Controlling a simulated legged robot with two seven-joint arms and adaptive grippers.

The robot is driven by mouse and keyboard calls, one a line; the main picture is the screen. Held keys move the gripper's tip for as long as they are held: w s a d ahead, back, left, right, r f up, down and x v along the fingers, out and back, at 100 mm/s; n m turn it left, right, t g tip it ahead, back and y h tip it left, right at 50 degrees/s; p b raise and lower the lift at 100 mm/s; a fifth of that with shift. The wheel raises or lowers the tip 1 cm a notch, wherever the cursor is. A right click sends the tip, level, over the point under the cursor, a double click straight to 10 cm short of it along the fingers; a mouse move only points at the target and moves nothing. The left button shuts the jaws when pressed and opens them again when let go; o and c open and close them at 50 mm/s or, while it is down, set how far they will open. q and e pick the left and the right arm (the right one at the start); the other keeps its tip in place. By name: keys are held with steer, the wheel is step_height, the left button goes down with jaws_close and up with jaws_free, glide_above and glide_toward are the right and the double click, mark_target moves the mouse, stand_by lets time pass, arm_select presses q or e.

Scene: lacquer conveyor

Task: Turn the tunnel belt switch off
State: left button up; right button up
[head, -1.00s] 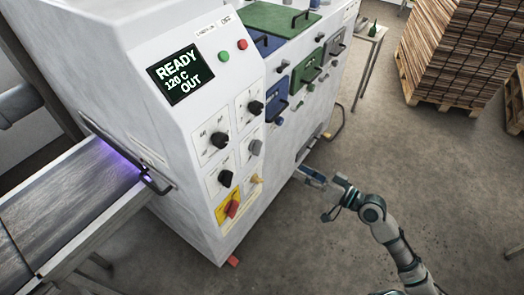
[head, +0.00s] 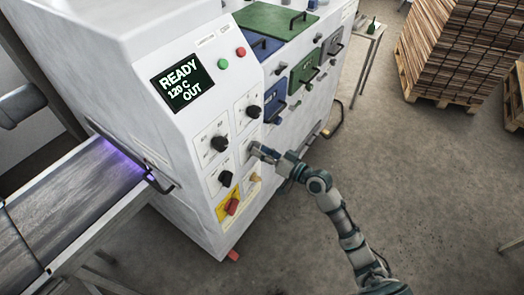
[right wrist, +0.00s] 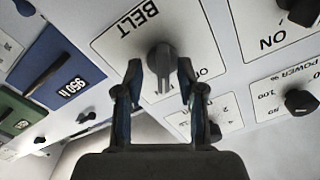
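The belt switch (right wrist: 161,58) is a grey rotary knob on a white plate lettered BELT, upside down in the right wrist view. Its bar points down in that picture, toward my gripper. My right gripper (right wrist: 160,78) is open, with one finger on each side of the knob's bar; I cannot tell whether they touch it. In the head view my right gripper (head: 260,151) is at the front panel of the white machine (head: 150,120) and largely hides the grey knob. My left gripper is not in view.
A display (head: 182,83) reads READY 120 C OUT. The conveyor (head: 75,195) runs at left.

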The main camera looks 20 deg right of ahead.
steer(key=shift+d, duration=0.1)
steer(key=c, duration=0.3)
jaws_close()
steer(key=shift+s+a, duration=0.15)
steer(key=shift+a, duration=0.1)
